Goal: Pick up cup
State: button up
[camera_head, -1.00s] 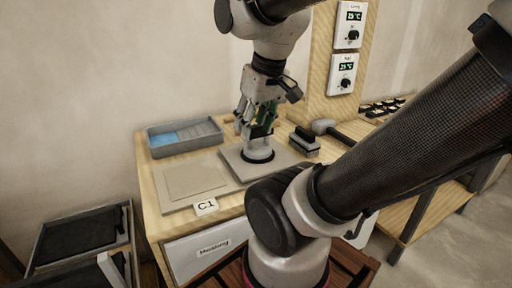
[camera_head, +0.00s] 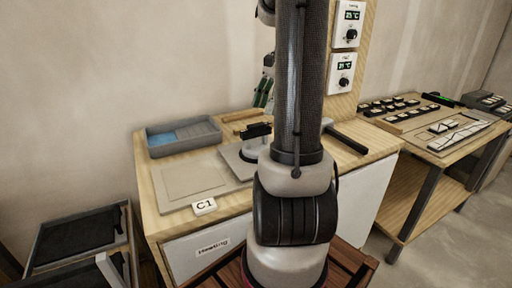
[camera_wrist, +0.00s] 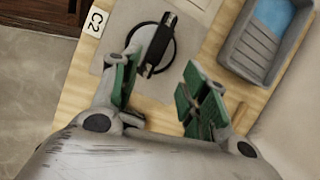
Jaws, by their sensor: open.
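The cup, a suction cup with a grey body, black base ring and black bar handle (camera_wrist: 157,45), stands on a grey tile (camera_wrist: 112,62) in the wrist view. In the head view its black handle (camera_head: 257,130) shows just left of my arm. My gripper (camera_wrist: 160,84) is open and empty, its green-padded fingers spread apart. In the wrist view the handle's near end appears between the fingers, but I cannot tell the height gap. In the head view most of my gripper is hidden behind my arm; a green pad shows (camera_head: 262,93).
A grey tray with a blue patch (camera_head: 183,137) stands at the table's back left. A second tile (camera_head: 192,180) lies by the C1 card (camera_head: 204,206). A wooden post with two thermostats (camera_head: 341,72) rises behind. Another table (camera_head: 440,130) stands at the right.

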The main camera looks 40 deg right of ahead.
aim_at(257, 124)
jog(key=shift+a+r+m, duration=0.3)
jog(key=shift+m, duration=0.4)
jog(key=shift+a+m, duration=0.1)
jog(key=shift+m, duration=0.2)
jog(key=shift+a+f, duration=0.15)
jog(key=shift+f, duration=0.15)
jog(key=x, duration=0.7)
jog(key=shift+s+a, duration=0.3)
jog(key=shift+a, duration=0.05)
grip_shut()
